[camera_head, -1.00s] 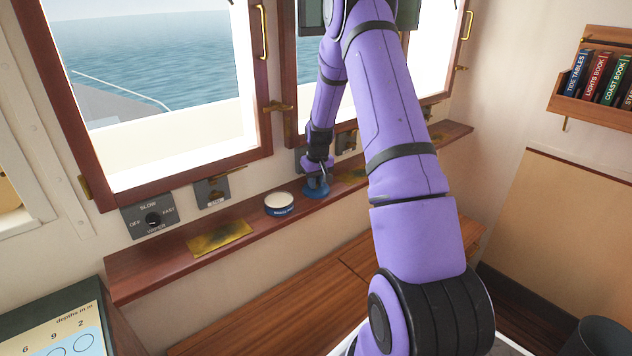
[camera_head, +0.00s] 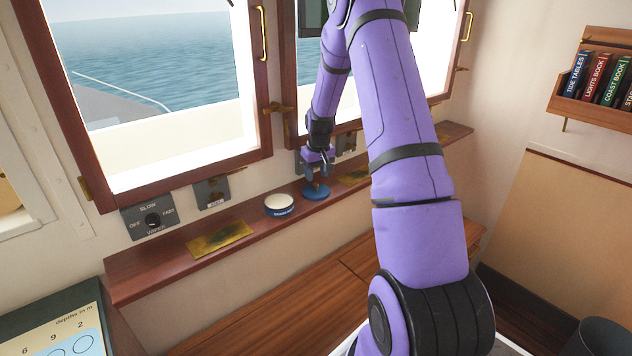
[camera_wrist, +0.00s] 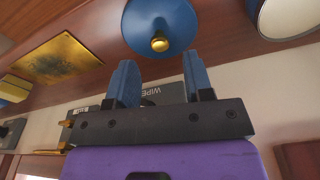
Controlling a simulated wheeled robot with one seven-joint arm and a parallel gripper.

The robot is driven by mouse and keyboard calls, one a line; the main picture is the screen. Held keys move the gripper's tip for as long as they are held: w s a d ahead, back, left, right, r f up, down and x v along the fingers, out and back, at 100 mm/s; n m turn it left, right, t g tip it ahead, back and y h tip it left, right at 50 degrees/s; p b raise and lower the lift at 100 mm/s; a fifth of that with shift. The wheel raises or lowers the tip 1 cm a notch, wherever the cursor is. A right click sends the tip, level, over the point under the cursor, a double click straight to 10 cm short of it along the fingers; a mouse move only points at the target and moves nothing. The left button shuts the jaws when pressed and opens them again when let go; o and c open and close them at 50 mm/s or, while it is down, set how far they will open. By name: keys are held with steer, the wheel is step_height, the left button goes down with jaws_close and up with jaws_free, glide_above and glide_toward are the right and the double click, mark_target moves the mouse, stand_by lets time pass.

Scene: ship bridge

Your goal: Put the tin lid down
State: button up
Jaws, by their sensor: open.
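The blue tin lid (camera_head: 316,192) lies flat on the wooden ledge (camera_head: 150,263) under the windows, just right of the open tin. In the wrist view, the lid (camera_wrist: 158,12) shows its brass knob facing up. My gripper (camera_head: 317,172) is just above the lid. In the wrist view, its two blue fingers (camera_wrist: 159,66) are apart, with nothing between them, clear of the knob. The round tin (camera_head: 279,207) has a blue side and a pale top, and it also shows in the wrist view (camera_wrist: 287,18).
A brass plate (camera_head: 220,239) lies left of the tin and another (camera_head: 355,176) right of the lid; the latter shows in the wrist view (camera_wrist: 60,58). The wall with a wiper switch panel (camera_head: 150,221) and window frames rises close behind the ledge.

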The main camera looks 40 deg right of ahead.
mark_target(318, 192)
step_height(318, 192, up, 8)
steer(key=s+a+r+n+t, duration=0.1)
steer(key=s+a+r, duration=0.5)
steer(key=a+r, duration=0.3)
steer(key=s+a+r+n+t, duration=0.1)
steer(key=s+a+r, duration=0.5)
steer(key=a+r, duration=0.4)
steer(key=s+a+r, duration=0.1)
steer(key=s+a, duration=0.2)
steer(key=s, duration=0.4)
steer(key=s+a+r+t, duration=0.1)
steer(key=s+a, duration=0.3)
steer(key=s, duration=0.3)
steer(key=s+a+r+n, duration=0.1)
steer(key=s+a, duration=0.3)
steer(key=s, duration=0.3)
steer(key=shift+t, duration=0.4)
steer(key=shift+r, duration=0.1)
